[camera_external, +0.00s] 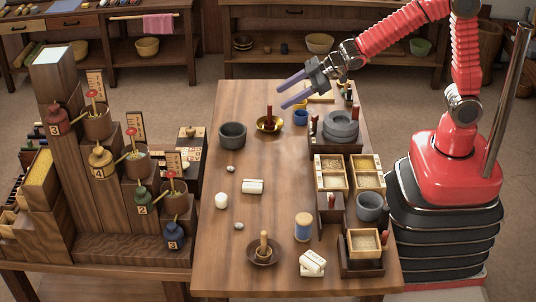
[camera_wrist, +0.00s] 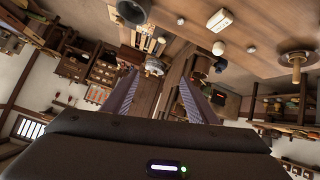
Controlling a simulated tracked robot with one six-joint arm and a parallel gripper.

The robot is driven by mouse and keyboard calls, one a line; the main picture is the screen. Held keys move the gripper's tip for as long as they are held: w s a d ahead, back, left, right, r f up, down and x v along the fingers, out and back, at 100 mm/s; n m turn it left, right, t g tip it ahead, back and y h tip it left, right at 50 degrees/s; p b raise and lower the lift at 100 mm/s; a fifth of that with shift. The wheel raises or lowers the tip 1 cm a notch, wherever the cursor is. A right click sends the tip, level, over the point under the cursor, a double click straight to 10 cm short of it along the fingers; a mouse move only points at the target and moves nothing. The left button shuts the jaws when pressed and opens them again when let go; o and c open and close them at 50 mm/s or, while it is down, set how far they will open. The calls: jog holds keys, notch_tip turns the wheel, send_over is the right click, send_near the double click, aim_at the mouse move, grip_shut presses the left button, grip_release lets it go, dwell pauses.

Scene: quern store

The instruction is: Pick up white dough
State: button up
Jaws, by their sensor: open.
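A small white rounded lump (camera_external: 221,200), which looks like the white dough, sits near the left edge of the wooden table (camera_external: 215,260). A white roll-like block (camera_external: 253,186) with a band lies to its right; I cannot rule out that this is the dough. In the wrist view a white block (camera_wrist: 219,20) and a small white round thing (camera_wrist: 218,48) show near the top. My gripper (camera_external: 282,96) is open and empty, raised over the far part of the table, well away from both white things. Its two purple fingers also show apart in the wrist view (camera_wrist: 156,88).
Trays and a quern (camera_external: 341,127) line the right edge. A stepped stand (camera_external: 75,190) rises at left. The table's middle is mostly clear.

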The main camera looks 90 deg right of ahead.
jog(key=w+a+f+n+y, duration=0.1)
jog(key=w+a+f+y, duration=0.1)
jog(key=f, duration=0.4)
jog(key=w+a+f+n+y, duration=0.1)
jog(key=w+a+f+y, duration=0.2)
jog(key=w+a+f, duration=0.2)
jog(key=w+a+f+n+y, duration=0.2)
jog(key=w+a+f, duration=0.1)
jog(key=f, duration=0.6)
jog(key=shift+w+a+f+y, duration=0.15)
jog(key=shift+a+y, duration=0.15)
jog(key=shift+a, duration=0.55)
jog(key=shift+a+f+y, duration=0.25)
jog(key=shift+f+y, duration=0.05)
jog(key=shift+f, duration=0.05)
send_near(222, 200)
jog(key=shift+w+f, duration=1.1)
jog(key=shift+w, duration=0.2)
jog(key=shift+x, duration=2.55)
jog(key=shift+s+f, duration=0.1)
